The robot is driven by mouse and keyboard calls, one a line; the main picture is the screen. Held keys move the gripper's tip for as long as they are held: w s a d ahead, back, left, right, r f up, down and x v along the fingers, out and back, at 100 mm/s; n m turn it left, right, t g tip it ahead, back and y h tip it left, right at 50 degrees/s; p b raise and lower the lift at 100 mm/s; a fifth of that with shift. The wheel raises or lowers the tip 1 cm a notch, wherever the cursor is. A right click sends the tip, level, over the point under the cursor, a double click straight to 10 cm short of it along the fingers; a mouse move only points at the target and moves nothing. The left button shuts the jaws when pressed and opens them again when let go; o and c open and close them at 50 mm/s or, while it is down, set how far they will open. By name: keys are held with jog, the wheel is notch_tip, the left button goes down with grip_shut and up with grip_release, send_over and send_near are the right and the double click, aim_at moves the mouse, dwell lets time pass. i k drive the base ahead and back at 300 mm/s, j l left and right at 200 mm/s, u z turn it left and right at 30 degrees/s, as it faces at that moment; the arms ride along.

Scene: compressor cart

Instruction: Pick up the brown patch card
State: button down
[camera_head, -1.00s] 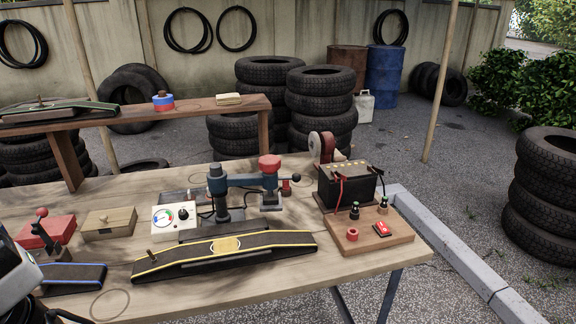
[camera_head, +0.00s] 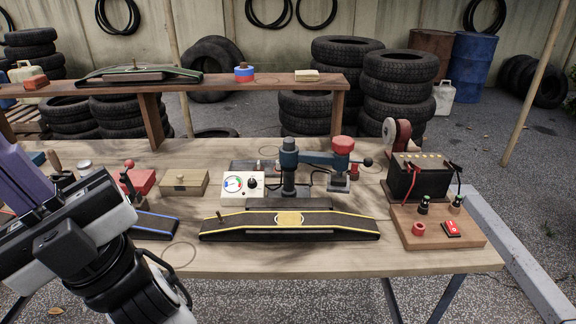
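No card that is plainly brown stands out. A tan patch (camera_head: 289,219) lies on the middle of a black strip with yellow edges (camera_head: 230,226) at the front of the workbench. A small cream stack (camera_head: 307,75) lies on the raised shelf; I cannot tell whether either is the patch card. My black and white arm end shows at the lower left, over the bench's front left. It is apart from both. Its fingertips cannot be made out, so its opening is unclear.
A press with blue arm and red knob (camera_head: 342,145) stands behind the strip. Bare wood (camera_head: 330,258) runs along the front.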

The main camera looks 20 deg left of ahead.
aim_at(258, 167)
jog(key=i+j, duration=0.5)
jog(key=i, duration=0.15)
jog(key=i+j, duration=0.15)
jog(key=i, duration=0.25)
jog(key=j+u, duration=0.05)
